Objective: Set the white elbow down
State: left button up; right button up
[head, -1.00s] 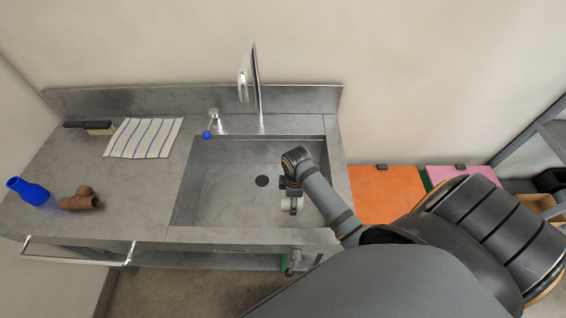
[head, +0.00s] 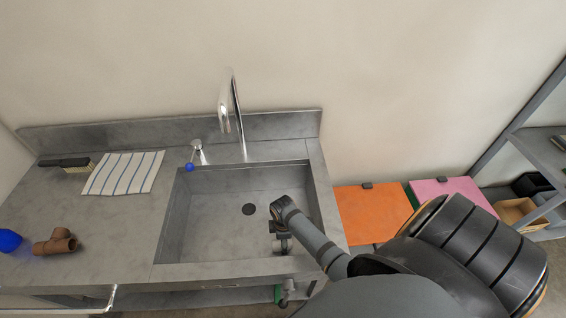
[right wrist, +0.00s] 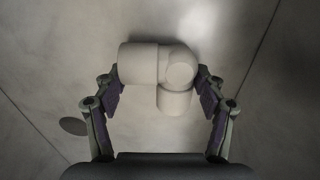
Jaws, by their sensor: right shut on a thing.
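The white elbow (right wrist: 160,70) sits between the two fingers of my right gripper (right wrist: 160,90) in the right wrist view, shut on it. One of its ends points left and the other points down toward the palm. In the head view my right gripper (head: 282,243) is over the sink basin (head: 215,225), right of the drain (head: 249,209), and mostly hides the elbow. The grey sink floor with its dark drain (right wrist: 73,126) shows beyond the elbow in the wrist view. I cannot tell the height over the floor. My left gripper is not in view.
The left counter holds a brown pipe tee (head: 56,242), a blue bottle (head: 9,240), a striped cloth (head: 123,173) and a brush (head: 65,163). A faucet (head: 234,120) rises behind the basin. Orange (head: 370,214) and pink (head: 450,195) bins stand to the right.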

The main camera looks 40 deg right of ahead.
jog(key=shift+f, duration=0.1)
jog(key=o, duration=1.2)
notch_tip(320, 180, up, 12)
jog(key=shift+r+p, duration=0.15)
jog(key=shift+p, duration=0.15)
